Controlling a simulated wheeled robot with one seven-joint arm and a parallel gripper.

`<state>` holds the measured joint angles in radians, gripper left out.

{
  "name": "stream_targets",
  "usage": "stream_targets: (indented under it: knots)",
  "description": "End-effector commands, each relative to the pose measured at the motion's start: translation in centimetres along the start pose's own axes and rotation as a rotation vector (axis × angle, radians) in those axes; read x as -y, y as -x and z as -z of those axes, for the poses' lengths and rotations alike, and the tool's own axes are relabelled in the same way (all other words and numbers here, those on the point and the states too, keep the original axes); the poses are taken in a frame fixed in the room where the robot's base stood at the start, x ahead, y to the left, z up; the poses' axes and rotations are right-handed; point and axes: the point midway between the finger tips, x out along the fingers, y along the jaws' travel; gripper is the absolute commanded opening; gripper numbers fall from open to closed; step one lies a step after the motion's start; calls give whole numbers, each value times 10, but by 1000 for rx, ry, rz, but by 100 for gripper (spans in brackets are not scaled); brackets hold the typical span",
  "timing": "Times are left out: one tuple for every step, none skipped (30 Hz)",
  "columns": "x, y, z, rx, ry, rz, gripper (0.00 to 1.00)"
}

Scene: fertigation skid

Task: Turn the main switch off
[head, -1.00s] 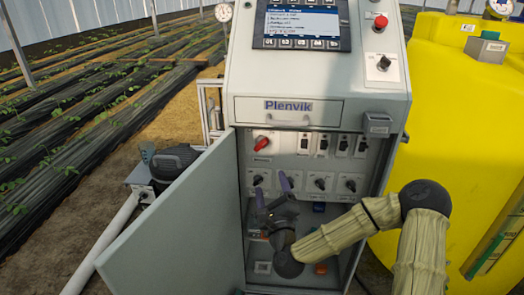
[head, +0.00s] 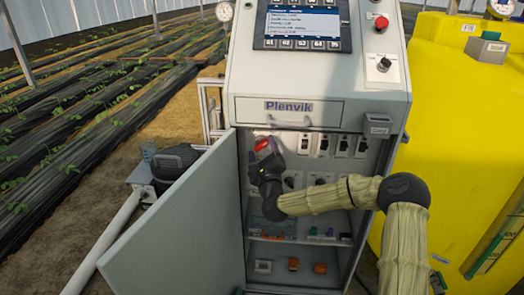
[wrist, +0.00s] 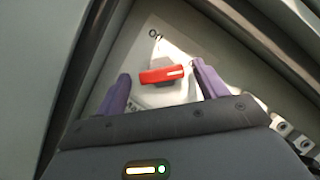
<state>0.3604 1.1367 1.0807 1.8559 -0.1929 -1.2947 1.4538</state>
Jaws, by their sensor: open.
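The main switch is a red rotary handle (wrist: 162,74) on a pale plate inside the open cabinet. In the wrist view it lies between the two purple fingers of my gripper (wrist: 158,88), which are apart with a gap on both sides of the handle. An "O" mark shows on the plate above it. In the head view the red handle (head: 264,144) shows just past my gripper (head: 266,158), which covers part of it. I cannot tell whether the fingers touch it.
The cabinet door (head: 175,220) stands open at the left. Breakers (head: 322,145) and black knobs sit right of the switch. A control panel with a screen (head: 302,25) and a red button (head: 381,22) is above. A yellow tank (head: 460,130) stands at the right.

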Motion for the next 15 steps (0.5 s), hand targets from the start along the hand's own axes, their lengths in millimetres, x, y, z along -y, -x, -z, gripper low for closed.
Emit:
stream_targets:
  knots:
    - [0,-1,1,-1,0,1,71]
    - [0,-2,1,-2,0,1,71]
    - [0,-2,1,-2,0,0,71]
    - [0,-2,1,-1,0,0,71]
    - [0,-1,0,-1,0,-1,71]
    - [0,-1,0,0,0,-1,71]
    - [0,-1,0,0,0,-1,71]
    - [-1,-1,0,0,0,-1,71]
    - [-1,-1,-1,1,0,-2,66]
    - [-1,-1,-1,1,-1,-2,60]
    - [-1,-1,-1,1,-1,-2,54]
    - [-2,-1,-1,1,-1,-2,46]
    - [-2,-1,-1,1,-1,-2,40]
    - [-2,-1,-1,1,-1,-2,34]
    - [-2,-1,-1,1,-1,-3,27]
